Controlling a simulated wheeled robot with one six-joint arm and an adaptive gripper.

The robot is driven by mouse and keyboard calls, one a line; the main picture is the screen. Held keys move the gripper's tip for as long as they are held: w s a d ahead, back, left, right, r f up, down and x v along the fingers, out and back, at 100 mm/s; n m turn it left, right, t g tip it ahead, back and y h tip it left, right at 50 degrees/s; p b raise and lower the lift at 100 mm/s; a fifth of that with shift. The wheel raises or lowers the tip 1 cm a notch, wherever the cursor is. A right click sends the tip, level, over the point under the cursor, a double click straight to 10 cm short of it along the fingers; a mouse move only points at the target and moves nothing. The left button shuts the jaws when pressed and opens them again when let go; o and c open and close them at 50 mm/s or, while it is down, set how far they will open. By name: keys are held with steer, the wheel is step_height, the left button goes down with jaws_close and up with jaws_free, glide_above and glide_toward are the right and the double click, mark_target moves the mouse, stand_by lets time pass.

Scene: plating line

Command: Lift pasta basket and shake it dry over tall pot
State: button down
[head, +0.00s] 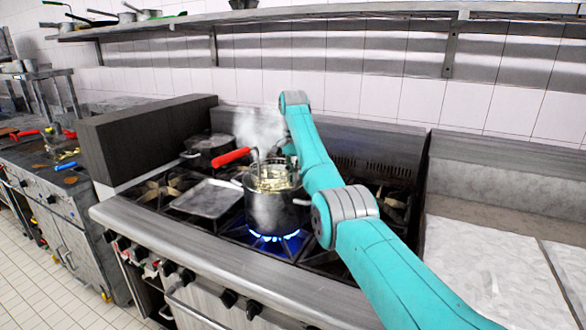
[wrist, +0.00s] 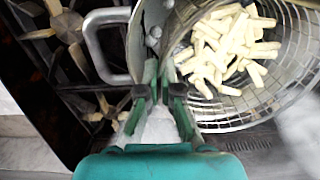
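The wire pasta basket (head: 277,184), full of short pale pasta, sits inside the tall steel pot (head: 266,212) over a blue flame. Its red handle (head: 231,156) points up and left. In the wrist view the basket's mesh (wrist: 232,127) lies right of my fingers, and a pot side handle (wrist: 90,45) lies to their left. My gripper (wrist: 159,93) is at the pot's rim beside the basket, its fingers apart with a gap between them. I see nothing clearly clamped there. In the head view my gripper is small and partly hidden by my arm and steam.
A flat metal tray (head: 206,198) lies on the stove left of the pot. A dark lidded pot (head: 209,149) stands behind it. A wall shelf (head: 330,12) runs above. A pale counter (head: 490,265) at right is clear. Steam rises over the pot.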

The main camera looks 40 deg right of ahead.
steer(key=shift+r, duration=4.6)
steer(key=shift+s, duration=0.1)
